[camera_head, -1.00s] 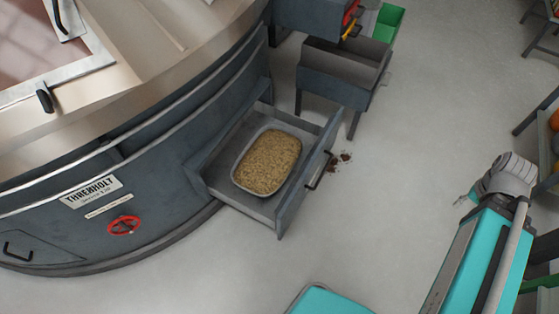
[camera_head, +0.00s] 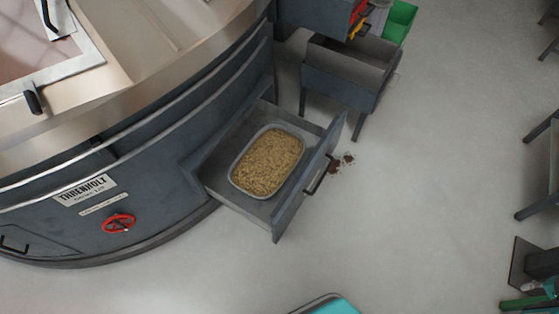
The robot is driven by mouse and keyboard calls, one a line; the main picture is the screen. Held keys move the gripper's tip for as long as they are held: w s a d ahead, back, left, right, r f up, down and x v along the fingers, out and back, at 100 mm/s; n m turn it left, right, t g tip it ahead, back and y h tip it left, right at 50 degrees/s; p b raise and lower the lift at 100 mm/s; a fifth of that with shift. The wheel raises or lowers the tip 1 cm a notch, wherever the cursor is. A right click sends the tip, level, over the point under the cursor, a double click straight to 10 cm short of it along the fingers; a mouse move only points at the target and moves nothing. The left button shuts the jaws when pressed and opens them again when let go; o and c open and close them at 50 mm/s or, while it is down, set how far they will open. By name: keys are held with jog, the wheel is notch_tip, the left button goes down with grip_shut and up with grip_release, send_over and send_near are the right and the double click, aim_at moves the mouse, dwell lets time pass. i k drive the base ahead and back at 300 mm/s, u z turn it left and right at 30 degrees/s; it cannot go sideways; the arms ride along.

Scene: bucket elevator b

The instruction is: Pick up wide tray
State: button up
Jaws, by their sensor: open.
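The wide tray (camera_head: 232,178) is a shallow, pale grey tray with rounded corners. It is full of tan, grain-like pieces (camera_head: 268,162). It lies flat inside an open grey drawer (camera_head: 287,205), which is pulled out from the round dark machine. Bare drawer floor shows around the tray. My gripper cannot be made out in the current view, and nothing touches the tray.
The round machine (camera_head: 150,185) with a red handwheel (camera_head: 118,224) fills the left side. A grey open bin on legs (camera_head: 345,85) stands behind the drawer, near a green bin (camera_head: 402,22). Dark crumbs (camera_head: 342,161) lie by the drawer handle. The floor at right centre is clear.

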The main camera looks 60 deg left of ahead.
aim_at(267, 162)
jog(key=z, duration=1.05)
jog(key=k, duration=1.85)
jog(key=u, duration=1.45)
